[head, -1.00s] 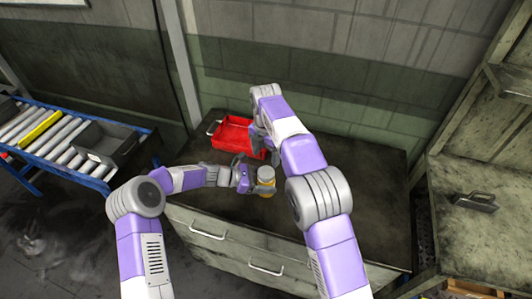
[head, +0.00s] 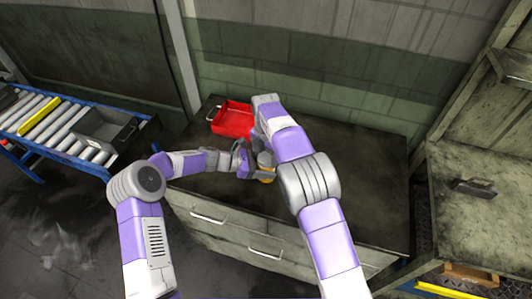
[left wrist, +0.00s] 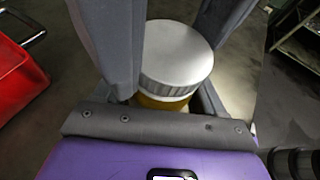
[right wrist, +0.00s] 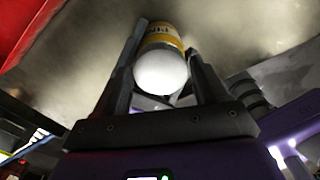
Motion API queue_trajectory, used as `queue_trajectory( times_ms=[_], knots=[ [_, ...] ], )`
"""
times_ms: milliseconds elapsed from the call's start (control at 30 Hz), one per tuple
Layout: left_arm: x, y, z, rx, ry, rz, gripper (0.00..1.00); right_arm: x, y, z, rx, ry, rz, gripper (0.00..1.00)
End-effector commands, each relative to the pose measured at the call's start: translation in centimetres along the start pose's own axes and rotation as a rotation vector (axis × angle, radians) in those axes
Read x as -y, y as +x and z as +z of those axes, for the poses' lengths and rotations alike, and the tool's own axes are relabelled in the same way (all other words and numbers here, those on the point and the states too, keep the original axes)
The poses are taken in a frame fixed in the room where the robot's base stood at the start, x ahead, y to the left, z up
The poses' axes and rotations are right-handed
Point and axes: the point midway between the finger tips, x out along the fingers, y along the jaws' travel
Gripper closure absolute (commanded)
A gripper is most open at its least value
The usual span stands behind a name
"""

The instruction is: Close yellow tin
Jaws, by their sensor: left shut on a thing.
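The yellow tin (head: 266,179) stands upright on the dark worktop, with a pale ribbed lid (left wrist: 178,52) on top. Its yellow body (left wrist: 162,102) shows just under the lid in the left wrist view. My left gripper (head: 250,167) comes in from the left and is shut on the tin's body. My right gripper (head: 262,150) is above the tin, pointing down. In the right wrist view the lid (right wrist: 161,72) lies between its two open fingers (right wrist: 165,80), with a gap on the right side. My right arm partly hides the tin in the head view.
A red tray (head: 231,120) stands at the back left of the worktop (head: 365,170). The worktop right of my right arm is clear. A roller conveyor (head: 60,130) with a grey bin (head: 103,130) is at the left. A shelf unit (head: 470,215) stands at the right.

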Motion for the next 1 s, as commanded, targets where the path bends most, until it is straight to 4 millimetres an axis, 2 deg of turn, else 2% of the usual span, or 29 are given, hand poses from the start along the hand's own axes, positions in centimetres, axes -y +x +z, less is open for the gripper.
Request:
queue_trajectory(
  times_ms=[33, 300, 433, 567, 1000],
  knots=[
    [-0.02, -0.01, 0.02, 0.000, 0.000, 0.000, 1.00, 0.00, -0.01, 0.00, 0.000, 0.000, 0.000, 0.34],
    [0.00, 0.00, 0.03, 0.000, 0.001, 0.000, 1.00, -0.02, -0.04, 0.01, 0.000, 0.000, 0.001, 0.75],
    [0.01, 0.01, 0.03, 0.000, 0.001, -0.001, 1.00, -0.02, -0.05, 0.02, 0.001, 0.029, 0.001, 0.76],
    [0.03, 0.02, 0.04, 0.001, 0.001, -0.001, 1.00, -0.03, -0.07, 0.05, 0.001, 0.182, 0.002, 0.76],
    [0.08, 0.06, 0.05, 0.001, 0.001, -0.003, 1.00, -0.06, -0.06, 0.11, 0.000, 1.015, 0.005, 0.76]
  ],
)
